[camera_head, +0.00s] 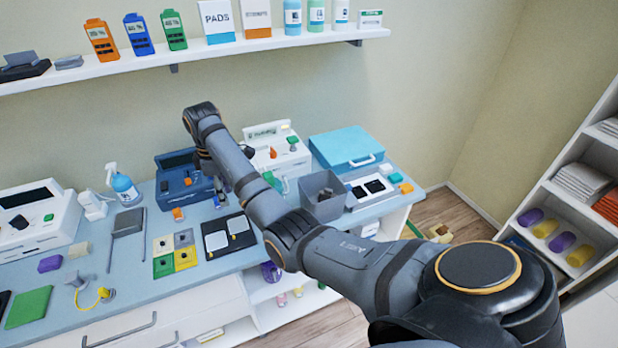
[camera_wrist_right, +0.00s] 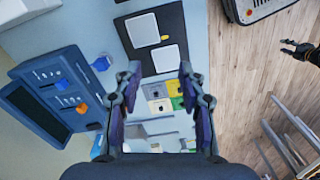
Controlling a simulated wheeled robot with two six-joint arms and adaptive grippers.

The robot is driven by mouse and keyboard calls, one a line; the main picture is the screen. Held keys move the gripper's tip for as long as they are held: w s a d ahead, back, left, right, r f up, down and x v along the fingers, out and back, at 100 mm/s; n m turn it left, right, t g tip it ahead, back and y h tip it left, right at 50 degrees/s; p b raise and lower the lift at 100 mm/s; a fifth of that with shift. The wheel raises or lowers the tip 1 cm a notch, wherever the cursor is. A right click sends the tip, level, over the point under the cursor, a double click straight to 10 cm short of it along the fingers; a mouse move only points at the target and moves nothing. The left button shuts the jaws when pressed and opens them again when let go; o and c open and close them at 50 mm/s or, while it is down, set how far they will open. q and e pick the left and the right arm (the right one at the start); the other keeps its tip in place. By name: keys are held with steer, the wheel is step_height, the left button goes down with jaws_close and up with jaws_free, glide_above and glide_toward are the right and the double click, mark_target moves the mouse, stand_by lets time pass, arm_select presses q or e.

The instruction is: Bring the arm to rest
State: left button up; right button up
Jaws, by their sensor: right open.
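My right arm reaches from the lower right over the counter in the head view, with its wrist raised above the back of the counter. My right gripper (camera_head: 219,198) points down beside the blue device (camera_head: 178,184), partly hidden by the arm. In the right wrist view the right gripper (camera_wrist_right: 160,103) is open, its two fingers apart with nothing between them. A small dark gripper (camera_wrist_right: 298,50), seemingly my left one, shows over the floor at the right edge of that view; its jaw state is unclear. It is outside the head view.
Near the right gripper are electrode pads on a black board (camera_head: 230,236), coloured square pads (camera_head: 174,253), a grey bin (camera_head: 322,196) and a white device (camera_head: 277,150). A shelf (camera_head: 210,50) runs above the counter. A side rack (camera_head: 575,190) stands at right.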

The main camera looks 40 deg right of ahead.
stand_by(0.7)
steer(key=s+d+f+m, duration=0.1)
steer(key=s+f, duration=0.3)
steer(key=s+d+f+m+t, duration=0.1)
steer(key=s+f+m, duration=0.1)
steer(key=f, duration=0.3)
steer(key=s+d+f+m, duration=0.2)
steer(key=s+f, duration=0.3)
steer(key=shift+s+t+h, duration=0.3)
steer(key=shift+s, duration=0.05)
steer(key=s+m+t, duration=0.2)
steer(key=s+m, duration=0.4)
steer(key=s, duration=1.4)
steer(key=s+d+f+g, duration=0.1)
steer(key=d+f, duration=0.1)
steer(key=f, duration=1.1)
steer(key=s+d+f, duration=0.1)
steer(key=f, duration=1.2)
steer(key=s+d+f+g, duration=0.1)
steer(key=s+f, duration=1.4)
steer(key=s, duration=0.3)
steer(key=shift+s+d+f, duration=0.2)
steer(key=shift+d+f, duration=0.05)
steer(key=shift+f, duration=0.1)
